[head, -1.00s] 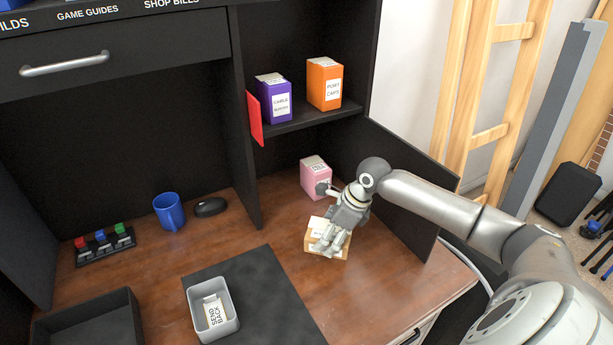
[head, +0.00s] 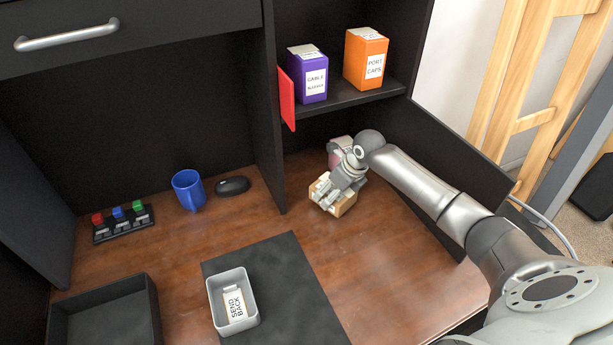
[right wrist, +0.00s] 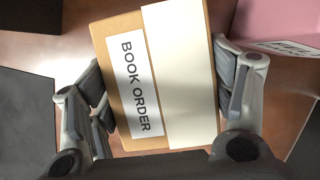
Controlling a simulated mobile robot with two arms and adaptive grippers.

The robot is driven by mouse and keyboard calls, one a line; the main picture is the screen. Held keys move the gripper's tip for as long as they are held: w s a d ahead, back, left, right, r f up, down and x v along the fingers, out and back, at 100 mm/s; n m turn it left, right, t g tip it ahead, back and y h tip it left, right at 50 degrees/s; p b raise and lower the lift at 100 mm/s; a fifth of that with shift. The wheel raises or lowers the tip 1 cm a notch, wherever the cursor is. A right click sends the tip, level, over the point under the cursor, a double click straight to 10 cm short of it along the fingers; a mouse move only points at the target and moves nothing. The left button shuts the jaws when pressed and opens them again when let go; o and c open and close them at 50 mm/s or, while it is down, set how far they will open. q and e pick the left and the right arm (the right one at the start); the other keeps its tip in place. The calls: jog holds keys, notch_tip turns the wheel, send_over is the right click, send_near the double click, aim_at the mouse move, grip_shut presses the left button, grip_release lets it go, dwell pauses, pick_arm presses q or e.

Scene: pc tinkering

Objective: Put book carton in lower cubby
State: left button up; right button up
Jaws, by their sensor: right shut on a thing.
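The book carton is a tan box with a white "BOOK ORDER" label. It shows in the head view (head: 346,206) and between the fingers in the right wrist view (right wrist: 160,80). My right gripper (head: 335,192) is shut on its sides, a finger on each side in the right wrist view (right wrist: 165,95). The carton is at the mouth of the lower cubby (head: 300,165), below the shelf; I cannot tell whether it touches the desk. A pink box (right wrist: 285,22) stands beside it, mostly hidden behind my gripper in the head view. My left gripper is not in view.
Upright panels bound the cubby. A grey bin (head: 215,300), blue mug (head: 187,192) and mouse (head: 232,186) stand left. The desk in front is clear.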

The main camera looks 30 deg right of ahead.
jog(key=w+a, duration=0.1)
jog(key=w, duration=0.4)
jog(key=w+a, duration=0.1)
jog(key=w, duration=0.1)
jog(key=shift+w+a+r, duration=0.15)
jog(key=shift+w+a, duration=0.15)
jog(key=shift+a, duration=0.05)
jog(key=shift+w+a+f+b, duration=0.25)
jog(key=shift+w, duration=0.45)
jog(key=shift+w+a+f+b, duration=0.25)
jog(key=shift+w, duration=0.4)
jog(key=shift+d+f, duration=0.1)
jog(key=shift+f, duration=0.15)
jog(key=o, duration=1.4)
jog(key=shift+s+f, duration=0.15)
jog(key=shift+f, duration=0.05)
jog(key=shift+r, duration=0.35)
jog(key=s+d, duration=0.1)
jog(key=s, duration=0.3)
jog(key=s+d, duration=0.1)
jog(key=s, duration=0.2)
jog(key=s+d, duration=0.2)
jog(key=s, duration=0.2)
jog(key=shift+s+r+p, duration=0.3)
jog(key=shift+s+p, duration=0.05)
jog(key=shift+p, duration=0.05)
